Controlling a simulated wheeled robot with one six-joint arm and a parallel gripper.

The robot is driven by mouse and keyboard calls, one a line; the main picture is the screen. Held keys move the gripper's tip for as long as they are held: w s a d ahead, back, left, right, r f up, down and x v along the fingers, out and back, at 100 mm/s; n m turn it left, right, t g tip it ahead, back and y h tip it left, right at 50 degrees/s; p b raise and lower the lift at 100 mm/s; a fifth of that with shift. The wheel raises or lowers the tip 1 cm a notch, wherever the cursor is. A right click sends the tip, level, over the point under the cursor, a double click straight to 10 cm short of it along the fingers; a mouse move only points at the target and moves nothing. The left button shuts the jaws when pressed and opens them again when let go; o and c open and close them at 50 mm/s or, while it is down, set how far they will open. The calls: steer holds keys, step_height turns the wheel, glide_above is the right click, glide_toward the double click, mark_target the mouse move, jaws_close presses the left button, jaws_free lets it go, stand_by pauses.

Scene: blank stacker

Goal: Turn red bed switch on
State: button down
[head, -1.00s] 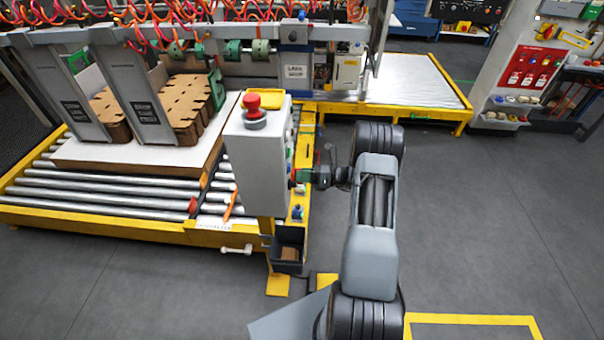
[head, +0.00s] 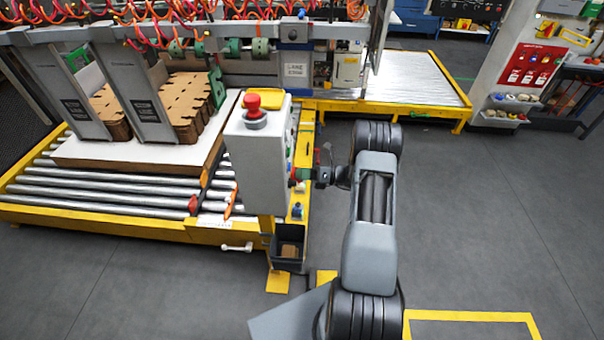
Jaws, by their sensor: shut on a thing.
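A grey control box (head: 257,165) stands at the front corner of the roller bed, with a red mushroom button (head: 252,102) on its top. Its right side carries several small coloured controls, seen edge-on. My gripper (head: 301,175) reaches in from the right and is shut on a small red control, taken to be the red bed switch (head: 292,183), low on that side. The view is too oblique to tell which way the switch is turned. The fingertips and most of the switch are hardly visible.
The roller bed (head: 110,190) bears a white board with stacks of brown cardboard blanks (head: 185,100). A small dark bin (head: 289,245) hangs below the control box. Another yellow-framed conveyor (head: 410,80) lies behind. The grey floor (head: 470,220) at right is clear.

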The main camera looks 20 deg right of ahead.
steer(key=c, duration=1.1)
jaws_free()
steer(key=shift+d, duration=0.1)
steer(key=b+v, duration=0.3)
steer(key=v, duration=1)
steer(key=shift+s+d, duration=0.2)
steer(key=shift+d, duration=0.1)
